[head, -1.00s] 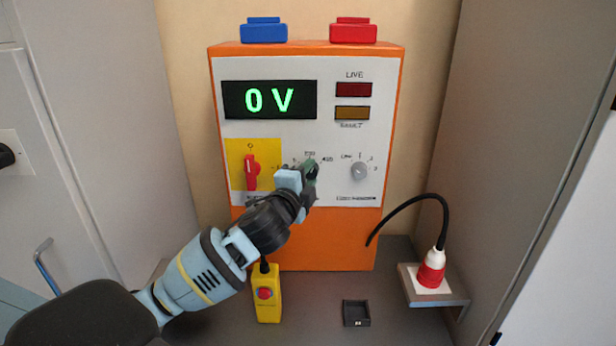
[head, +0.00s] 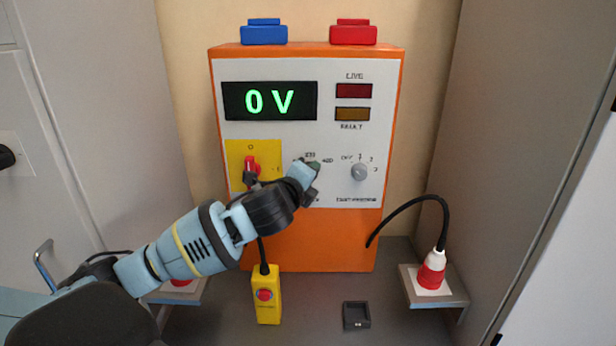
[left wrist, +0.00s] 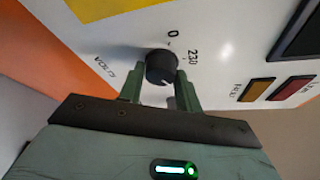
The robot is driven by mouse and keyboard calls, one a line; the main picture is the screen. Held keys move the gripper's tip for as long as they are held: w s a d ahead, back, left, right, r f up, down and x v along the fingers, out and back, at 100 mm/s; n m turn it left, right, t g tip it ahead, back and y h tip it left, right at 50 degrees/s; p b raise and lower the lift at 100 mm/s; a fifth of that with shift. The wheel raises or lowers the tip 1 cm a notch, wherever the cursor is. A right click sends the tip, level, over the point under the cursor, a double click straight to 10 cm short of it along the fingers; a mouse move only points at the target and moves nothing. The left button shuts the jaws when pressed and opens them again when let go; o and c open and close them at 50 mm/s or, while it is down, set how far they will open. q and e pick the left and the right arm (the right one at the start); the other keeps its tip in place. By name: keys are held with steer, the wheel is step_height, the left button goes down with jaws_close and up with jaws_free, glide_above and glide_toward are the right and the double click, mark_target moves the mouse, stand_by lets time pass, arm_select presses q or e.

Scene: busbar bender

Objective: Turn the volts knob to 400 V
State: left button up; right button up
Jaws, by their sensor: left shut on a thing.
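The volts knob (left wrist: 161,66) is a black round knob on the white panel, with a white mark on its lower edge in the left wrist view. The labels 0 and 230 show beside it; the 400 label is hidden there by my finger. My left gripper (left wrist: 160,92) is shut on the knob, one green finger on each side. In the head view my left gripper (head: 312,174) covers the knob at the middle of the panel. The green display (head: 269,101) reads 0 V. My right gripper is not in view.
A red switch (head: 251,165) on a yellow plate is left of the gripper, partly covered by my arm. A grey knob (head: 359,172) is to the right. A yellow pendant (head: 267,300), a small black tray (head: 356,314) and a red plug (head: 431,268) are below.

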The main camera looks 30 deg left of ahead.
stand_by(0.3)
arm_select(q)
steer(key=o, duration=1)
steer(key=v, duration=0.8)
